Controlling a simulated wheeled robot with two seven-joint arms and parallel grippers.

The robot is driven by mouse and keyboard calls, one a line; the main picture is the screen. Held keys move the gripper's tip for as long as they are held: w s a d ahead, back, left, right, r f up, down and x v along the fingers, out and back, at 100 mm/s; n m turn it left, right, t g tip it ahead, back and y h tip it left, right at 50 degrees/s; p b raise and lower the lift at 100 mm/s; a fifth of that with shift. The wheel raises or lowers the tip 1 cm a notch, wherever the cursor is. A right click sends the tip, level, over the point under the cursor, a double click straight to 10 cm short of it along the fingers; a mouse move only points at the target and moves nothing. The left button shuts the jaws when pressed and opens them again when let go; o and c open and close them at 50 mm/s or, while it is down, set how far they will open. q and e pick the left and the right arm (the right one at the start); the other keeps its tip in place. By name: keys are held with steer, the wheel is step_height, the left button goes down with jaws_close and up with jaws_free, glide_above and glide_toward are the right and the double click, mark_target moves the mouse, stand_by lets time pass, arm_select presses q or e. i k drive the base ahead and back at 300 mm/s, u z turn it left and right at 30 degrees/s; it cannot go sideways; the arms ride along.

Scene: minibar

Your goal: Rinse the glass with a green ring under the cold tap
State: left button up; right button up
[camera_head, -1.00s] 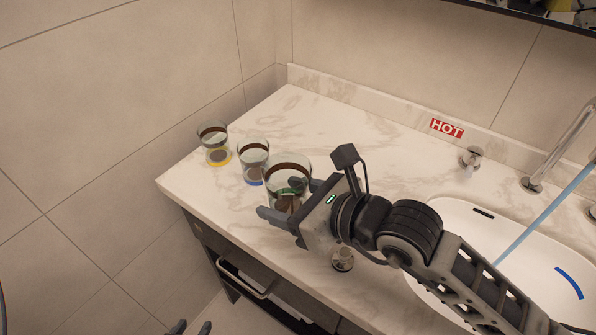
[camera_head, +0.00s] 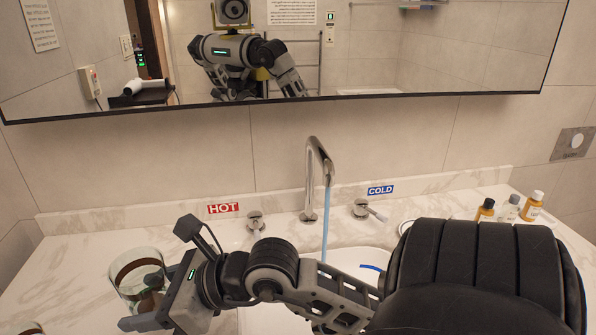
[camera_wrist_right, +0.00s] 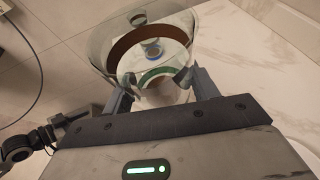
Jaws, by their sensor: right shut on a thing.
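My right gripper (camera_head: 160,298) is shut on the clear glass with the green ring (camera_head: 138,273), at the lower left of the head view. In the right wrist view my right gripper (camera_wrist_right: 157,92) has a finger on each side of the glass (camera_wrist_right: 122,58), and its green ring shows low on it. I cannot tell whether its base touches the counter. The tap (camera_head: 311,185) stands at the back middle, with a blue water stream (camera_head: 325,225) falling from its spout. The cold handle (camera_head: 366,210) is right of it. My left gripper (camera_head: 30,328) is barely visible at the bottom left.
The hot handle (camera_head: 255,222) is left of the tap. My right arm hides much of the sink (camera_head: 262,320). Several small bottles (camera_head: 508,208) stand at the right. A blue-ringed glass (camera_wrist_right: 152,50) shows through the held glass. A mirror (camera_head: 360,60) hangs above.

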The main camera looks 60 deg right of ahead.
mark_target(361, 209)
steer(key=u, duration=1.4)
steer(key=k, duration=0.75)
steer(key=z, duration=1.75)
